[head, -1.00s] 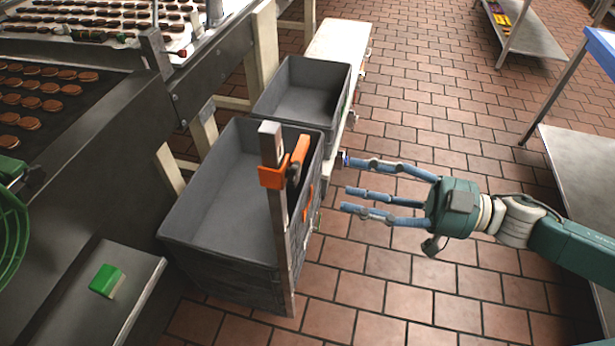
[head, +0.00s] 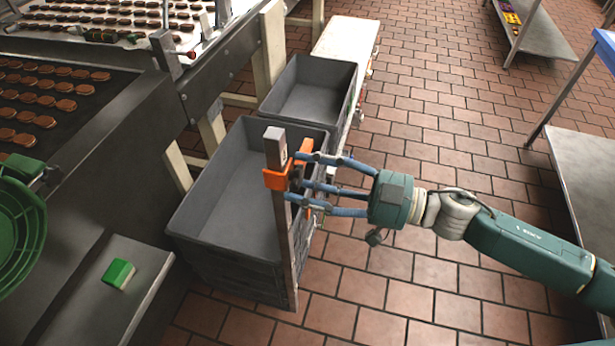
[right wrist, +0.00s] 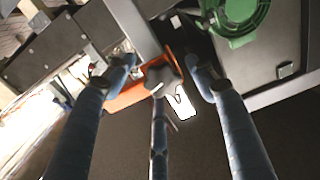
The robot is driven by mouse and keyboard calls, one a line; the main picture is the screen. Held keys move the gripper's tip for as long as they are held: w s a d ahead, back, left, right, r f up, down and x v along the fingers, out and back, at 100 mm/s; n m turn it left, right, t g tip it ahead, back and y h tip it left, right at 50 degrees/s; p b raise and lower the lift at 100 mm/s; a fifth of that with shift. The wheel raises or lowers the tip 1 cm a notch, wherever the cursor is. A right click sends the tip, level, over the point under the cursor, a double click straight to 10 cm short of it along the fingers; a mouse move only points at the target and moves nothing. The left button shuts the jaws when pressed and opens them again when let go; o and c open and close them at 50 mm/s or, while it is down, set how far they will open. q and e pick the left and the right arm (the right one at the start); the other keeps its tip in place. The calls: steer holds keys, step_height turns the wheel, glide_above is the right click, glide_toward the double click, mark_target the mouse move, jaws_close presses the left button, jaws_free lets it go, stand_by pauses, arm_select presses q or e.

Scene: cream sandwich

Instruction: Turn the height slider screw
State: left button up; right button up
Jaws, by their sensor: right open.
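The height slider is an orange bracket (head: 277,179) on an upright metal post (head: 290,248) at the front edge of a grey crate. In the right wrist view the orange bracket (right wrist: 128,97) lies ahead of the fingers, with a dark grey screw knob (right wrist: 163,74) on it. My right gripper (head: 298,178) is at the slider from the right, its three blue fingers open and spread. In the wrist view my right gripper (right wrist: 160,70) has fingertips on both sides of the knob and one just below it. Contact cannot be told. My left gripper is not in view.
Grey crates (head: 200,222) stand stacked behind the post, with another grey crate (head: 310,92) beyond. A conveyor (head: 60,120) with brown biscuits is at the left. A green-and-white block (head: 118,274) lies on a ledge. A metal table (head: 585,165) stands at right. Tiled floor is free between.

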steer(key=c, duration=1.1)
steer(key=shift+n, duration=0.5)
steer(key=shift+f+n+p, duration=0.15)
steer(key=shift+n+p, duration=0.2)
steer(key=shift+n, duration=0.55)
steer(key=shift+c, duration=0.2)
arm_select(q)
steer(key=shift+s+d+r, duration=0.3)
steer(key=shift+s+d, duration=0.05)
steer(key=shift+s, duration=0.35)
arm_select(e)
steer(key=o, duration=1.1)
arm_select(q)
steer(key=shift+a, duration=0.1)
arm_select(e)
steer(key=shift+o, duration=0.2)
